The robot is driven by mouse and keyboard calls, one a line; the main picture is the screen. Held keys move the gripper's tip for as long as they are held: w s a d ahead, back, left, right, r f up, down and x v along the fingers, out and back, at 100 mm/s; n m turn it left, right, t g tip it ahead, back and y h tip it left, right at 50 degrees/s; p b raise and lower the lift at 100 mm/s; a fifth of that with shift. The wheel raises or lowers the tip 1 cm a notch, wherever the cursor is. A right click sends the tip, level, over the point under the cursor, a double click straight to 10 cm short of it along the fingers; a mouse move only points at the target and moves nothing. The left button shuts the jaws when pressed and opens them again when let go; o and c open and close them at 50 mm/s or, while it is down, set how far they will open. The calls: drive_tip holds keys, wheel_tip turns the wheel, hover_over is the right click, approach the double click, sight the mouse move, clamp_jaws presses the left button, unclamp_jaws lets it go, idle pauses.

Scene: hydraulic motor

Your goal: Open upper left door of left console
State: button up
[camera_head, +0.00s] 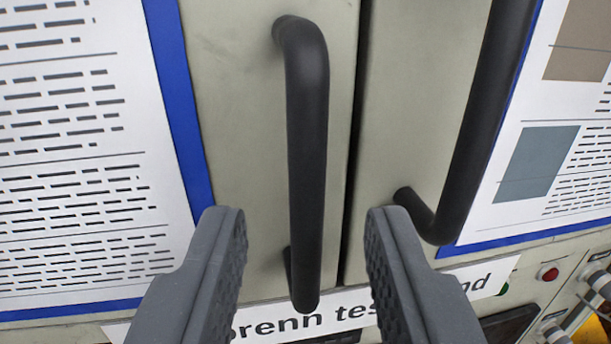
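The left door (235,110) is a beige panel with a black bar handle (307,140) standing upright near its right edge. A narrow dark seam separates it from the right door (405,110), and the door looks closed. My gripper (305,235) is open, with one grey finger to each side of the left handle's lower part in the picture. I see no contact between the fingers and the handle. Whether the fingers reach as deep as the bar is hard to tell.
The right door's black handle (478,130) is close to my right finger. Blue-edged printed sheets (75,150) cover parts of both doors. Below are a white lettered label (340,312), a red button (548,272) and several connectors at lower right.

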drive_tip(key=shift+w, duration=0.75)
clamp_jaws()
drive_tip(key=shift+s+a, duration=0.1)
drive_tip(key=shift+a, duration=0.05)
